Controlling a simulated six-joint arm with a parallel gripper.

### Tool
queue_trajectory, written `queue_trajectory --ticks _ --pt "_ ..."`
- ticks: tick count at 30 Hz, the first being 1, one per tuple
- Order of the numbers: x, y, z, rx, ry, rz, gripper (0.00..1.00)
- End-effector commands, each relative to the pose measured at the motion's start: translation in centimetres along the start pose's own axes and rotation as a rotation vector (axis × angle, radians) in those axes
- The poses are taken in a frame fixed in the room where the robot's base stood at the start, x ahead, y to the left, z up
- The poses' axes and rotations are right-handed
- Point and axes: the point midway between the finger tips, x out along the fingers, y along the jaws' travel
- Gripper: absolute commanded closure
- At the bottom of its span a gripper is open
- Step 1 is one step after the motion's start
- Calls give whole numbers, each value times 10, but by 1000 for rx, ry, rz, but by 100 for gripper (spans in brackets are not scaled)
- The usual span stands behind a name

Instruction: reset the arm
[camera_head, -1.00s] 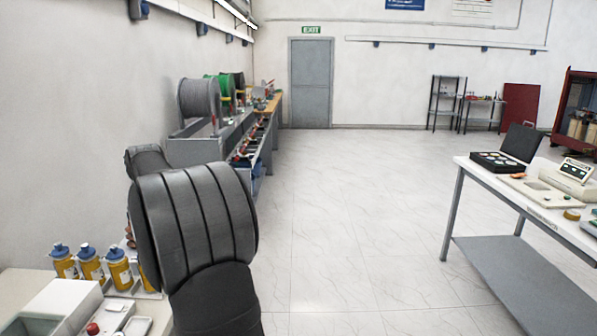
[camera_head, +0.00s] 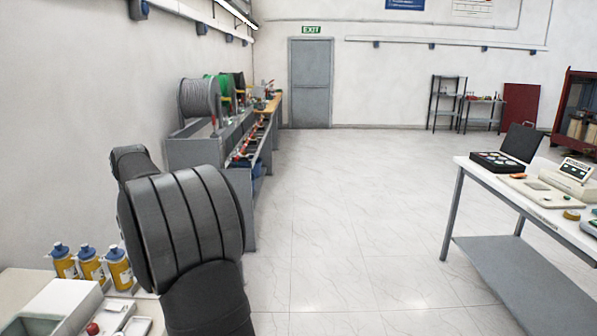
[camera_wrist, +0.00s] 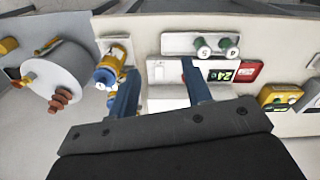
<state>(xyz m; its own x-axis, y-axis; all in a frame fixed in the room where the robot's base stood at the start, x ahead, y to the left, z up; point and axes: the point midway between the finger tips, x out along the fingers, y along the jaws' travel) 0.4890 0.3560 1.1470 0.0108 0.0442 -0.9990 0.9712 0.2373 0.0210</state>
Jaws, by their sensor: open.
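My gripper (camera_wrist: 158,95) shows in the wrist view, its two blue-grey fingers apart with nothing visible between them. Past the fingers is a bench with a tray holding two green-and-white pieces (camera_wrist: 215,46), a green display reading 24 (camera_wrist: 220,75) and a red display (camera_wrist: 247,71). A yellow-and-blue bottle (camera_wrist: 108,68) stands just left of the left finger. In the head view my dark arm fills the lower left, and the gripper itself is out of that picture.
Yellow bottles with blue caps (camera_head: 91,264) and a white box (camera_head: 60,302) stand on the near left bench. A white table (camera_head: 520,190) with instruments is at right. Cable reels (camera_head: 199,98) stand on the left workbench. The floor (camera_head: 340,220) between is clear.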

Motion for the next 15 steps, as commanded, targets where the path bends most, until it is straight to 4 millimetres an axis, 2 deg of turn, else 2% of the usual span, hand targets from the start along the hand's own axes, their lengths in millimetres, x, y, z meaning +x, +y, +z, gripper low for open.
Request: queue_trajectory --ticks 3,15 --pt "2 -1 -26 -82 -5 -5 55" --pt "8 -14 -105 -340 -21 -20 55"
